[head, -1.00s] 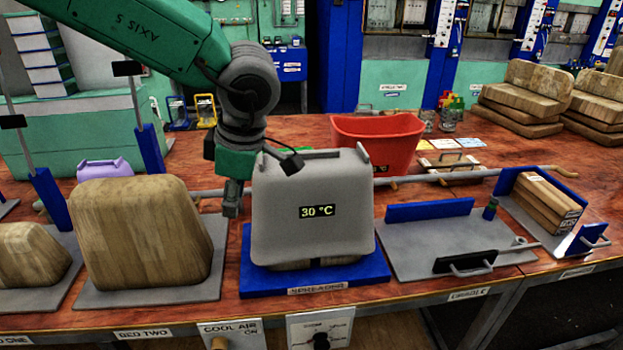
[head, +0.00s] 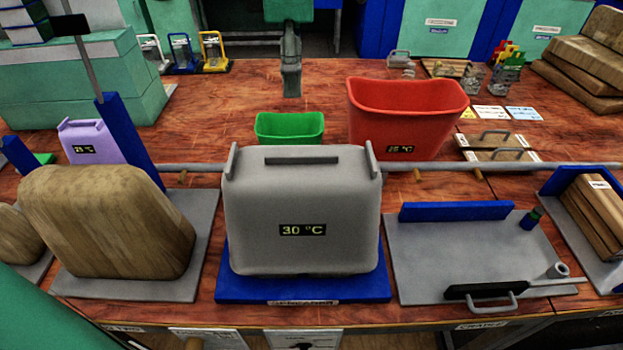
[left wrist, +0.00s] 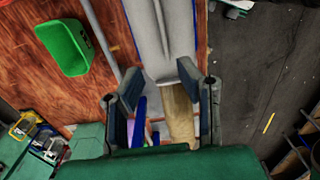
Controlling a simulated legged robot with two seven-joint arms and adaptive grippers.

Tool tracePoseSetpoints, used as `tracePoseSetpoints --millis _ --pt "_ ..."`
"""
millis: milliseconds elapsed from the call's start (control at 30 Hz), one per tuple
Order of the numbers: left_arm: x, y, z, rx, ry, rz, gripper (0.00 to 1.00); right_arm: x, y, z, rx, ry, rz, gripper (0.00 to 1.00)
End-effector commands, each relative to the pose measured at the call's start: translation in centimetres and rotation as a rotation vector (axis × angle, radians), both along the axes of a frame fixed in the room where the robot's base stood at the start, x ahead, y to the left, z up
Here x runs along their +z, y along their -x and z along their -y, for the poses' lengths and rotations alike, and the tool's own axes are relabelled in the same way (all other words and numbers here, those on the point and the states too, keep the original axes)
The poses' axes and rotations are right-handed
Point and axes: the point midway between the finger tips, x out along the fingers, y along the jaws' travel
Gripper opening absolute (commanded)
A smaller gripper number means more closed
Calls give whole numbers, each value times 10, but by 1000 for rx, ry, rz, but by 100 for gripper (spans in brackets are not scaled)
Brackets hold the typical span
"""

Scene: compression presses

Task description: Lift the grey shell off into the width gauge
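The grey shell (head: 300,205) stands upright on the blue spreader base (head: 235,289). It has a "30 °C" display, a top bar and two raised ears. My left gripper (head: 291,88) hangs pointing down, seen edge-on, and appears above the shell and apart from it. In the left wrist view its fingers (left wrist: 170,97) are spread and empty, with the shell's top (left wrist: 168,35) below. My right gripper is out of view.
A wooden block (head: 105,222) stands left of the shell. Behind are a rail (head: 430,167), a green bin (head: 290,127), a red bin (head: 405,115) and a purple shell (head: 92,142). Boards (head: 590,215) lie in a blue-ended holder at right. Bare tabletop shows behind the green bin.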

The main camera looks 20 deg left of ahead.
Motion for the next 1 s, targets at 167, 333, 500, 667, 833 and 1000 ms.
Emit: tracePoseSetpoints --millis 167,333,500,667,833,1000 --pt "0 1 2 -1 0 0 31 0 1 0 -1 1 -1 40" --pt "-27 0 -3 0 2 -7 31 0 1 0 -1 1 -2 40" --pt "-62 -1 -6 -1 4 -7 31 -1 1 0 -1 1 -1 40" --pt "-82 0 -4 0 4 -5 31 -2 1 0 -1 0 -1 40" --pt "-92 0 -1 -1 2 -4 31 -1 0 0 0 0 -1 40" --pt "-116 4 3 -1 -4 -5 31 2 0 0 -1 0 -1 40"
